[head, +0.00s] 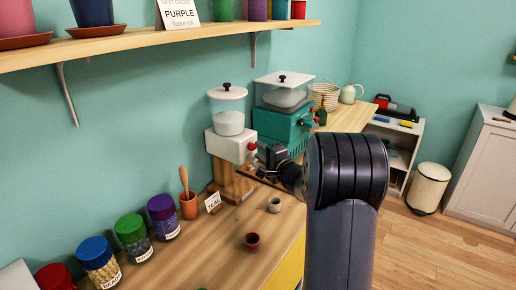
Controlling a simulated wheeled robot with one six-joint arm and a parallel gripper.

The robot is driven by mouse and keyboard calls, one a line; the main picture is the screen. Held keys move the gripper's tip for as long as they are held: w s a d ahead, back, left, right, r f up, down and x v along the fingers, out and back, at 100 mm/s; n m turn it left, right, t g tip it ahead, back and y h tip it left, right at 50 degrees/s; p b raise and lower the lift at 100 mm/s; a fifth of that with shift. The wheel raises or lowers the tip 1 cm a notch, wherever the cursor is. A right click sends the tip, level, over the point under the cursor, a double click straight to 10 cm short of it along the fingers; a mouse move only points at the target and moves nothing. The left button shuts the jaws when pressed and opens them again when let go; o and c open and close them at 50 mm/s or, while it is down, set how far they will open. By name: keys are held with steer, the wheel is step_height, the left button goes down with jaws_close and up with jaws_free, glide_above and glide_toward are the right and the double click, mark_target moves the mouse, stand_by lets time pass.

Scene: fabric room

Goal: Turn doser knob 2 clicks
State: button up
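The doser (222,149) is a white box with a clear hopper and black-knobbed lid, on a wooden stand at the back of the counter. A red knob (252,147) shows on its right side. My gripper (259,157) is at the doser's right side, close to the red knob. The fingertips are small and dark here, so I cannot tell whether they touch the knob or are open or shut. My dark arm covers the counter's right part.
A teal machine (278,127) with red knobs stands just behind. A grey cup (274,205) and a dark red cup (252,241) stand on the counter. Lidded jars (131,236), a utensil pot (188,206) and a TEAL card (213,202) line the left. A shelf (150,37) hangs above.

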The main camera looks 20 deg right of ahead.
steer(key=shift+w+a, duration=0.15)
steer(key=shift+w, duration=0.65)
steer(key=shift+c, duration=0.3)
jaws_close()
